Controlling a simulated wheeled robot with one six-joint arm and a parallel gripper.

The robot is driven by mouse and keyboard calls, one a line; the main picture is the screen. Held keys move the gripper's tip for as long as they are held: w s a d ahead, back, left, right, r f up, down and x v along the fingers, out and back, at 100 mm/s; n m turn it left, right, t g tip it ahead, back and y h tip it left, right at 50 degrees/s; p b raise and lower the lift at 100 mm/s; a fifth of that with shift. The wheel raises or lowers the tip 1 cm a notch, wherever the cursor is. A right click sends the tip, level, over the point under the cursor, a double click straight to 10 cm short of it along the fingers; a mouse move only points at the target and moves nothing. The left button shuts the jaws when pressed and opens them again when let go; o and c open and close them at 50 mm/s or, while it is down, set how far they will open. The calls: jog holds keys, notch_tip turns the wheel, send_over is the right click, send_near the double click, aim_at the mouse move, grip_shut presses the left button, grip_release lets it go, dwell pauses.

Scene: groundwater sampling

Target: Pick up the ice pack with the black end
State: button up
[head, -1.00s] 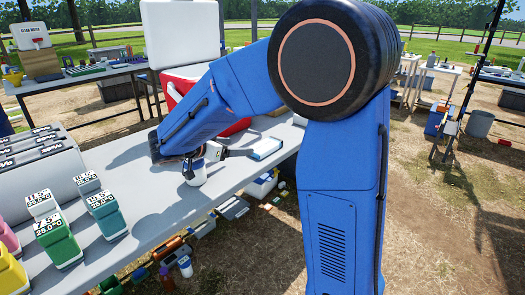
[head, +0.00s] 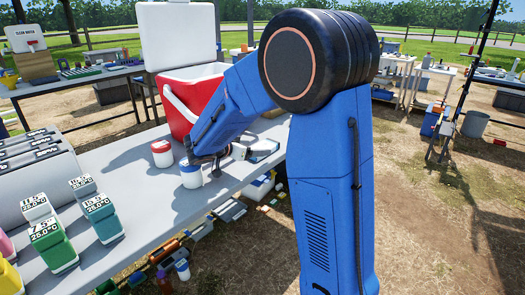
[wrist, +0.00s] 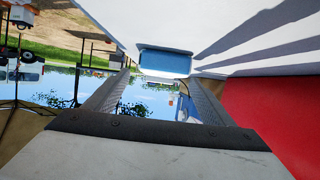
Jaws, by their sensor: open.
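A flat pack with a blue face and pale rim (wrist: 165,63) lies on the grey table (wrist: 230,30) at its edge in the wrist view. It sits ahead of my fingertips, roughly between them, and I see no black end on it there. In the head view a pale, partly dark pack (head: 263,146) lies just right of my gripper, partly hidden by my arm; I cannot tell which end is black. My gripper (wrist: 157,84) is open, with nothing between its fingers. In the head view it (head: 213,168) is low over the table, partly hidden.
A jar with a blue lid (head: 190,174) stands just left of my gripper, and a red-lidded jar (head: 162,153) behind it. An open red cooler (head: 190,92) stands behind my forearm. Labelled coloured bottles (head: 52,243) stand at the front left. The middle of the table is clear.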

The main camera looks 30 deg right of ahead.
aim_at(261, 147)
jog(key=shift+x, duration=2)
jog(key=shift+w+r, duration=0.1)
jog(key=shift+r, duration=0.05)
jog(key=c, duration=1.4)
